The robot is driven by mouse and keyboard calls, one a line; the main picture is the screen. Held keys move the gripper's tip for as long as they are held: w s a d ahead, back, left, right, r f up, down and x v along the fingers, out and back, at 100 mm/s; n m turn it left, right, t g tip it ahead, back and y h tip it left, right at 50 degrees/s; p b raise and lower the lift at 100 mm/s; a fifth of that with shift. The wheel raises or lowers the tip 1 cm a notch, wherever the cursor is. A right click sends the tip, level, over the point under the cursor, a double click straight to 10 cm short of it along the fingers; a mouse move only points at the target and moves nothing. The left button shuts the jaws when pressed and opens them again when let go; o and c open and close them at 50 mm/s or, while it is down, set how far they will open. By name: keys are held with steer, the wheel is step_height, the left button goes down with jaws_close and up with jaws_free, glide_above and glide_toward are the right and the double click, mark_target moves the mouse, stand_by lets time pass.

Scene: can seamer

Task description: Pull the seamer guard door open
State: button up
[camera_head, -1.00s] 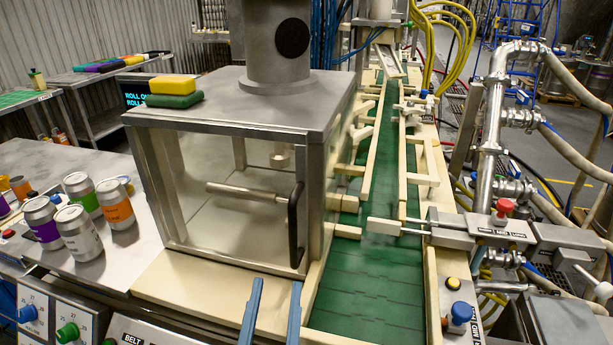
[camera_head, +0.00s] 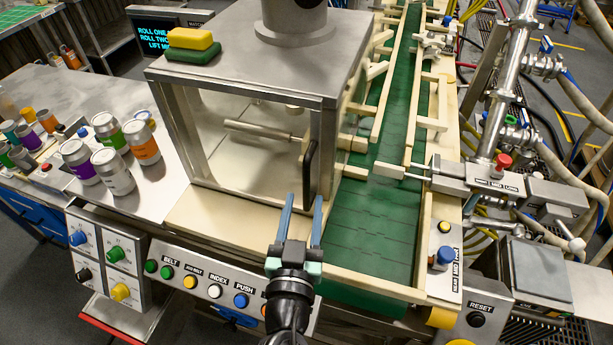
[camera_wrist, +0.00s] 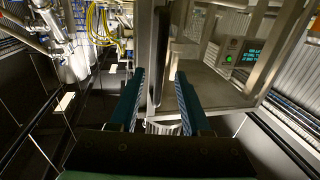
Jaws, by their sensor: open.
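The seamer guard (camera_head: 250,80) is a metal-framed box with clear panels. Its clear front door (camera_head: 245,170) looks shut. The black upright door handle (camera_head: 309,170) is on the door's right side. My gripper (camera_head: 305,202) is open and empty, its two blue fingers pointing at the handle's lower end from the front. In the wrist view the dark handle (camera_wrist: 158,50) stands between the fingertips (camera_wrist: 160,76), nearer the left one. I cannot tell whether the fingers reach around it or touch it.
A green conveyor belt (camera_head: 380,210) with cream rails runs right of the guard. Several cans (camera_head: 112,170) stand on the table at left. A button panel (camera_head: 215,290) lies below the door. Yellow and green sponges (camera_head: 193,42) sit on the guard's top. A pusher (camera_head: 470,180) is at right.

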mark_target(306, 191)
steer(key=shift+w+d+p, duration=0.15)
steer(key=shift+w+p, duration=0.15)
steer(key=shift+w, duration=0.85)
steer(key=shift+w+d+p, duration=0.1)
steer(key=shift+w+p, duration=0.2)
steer(key=shift+w, duration=0.85)
jaws_close()
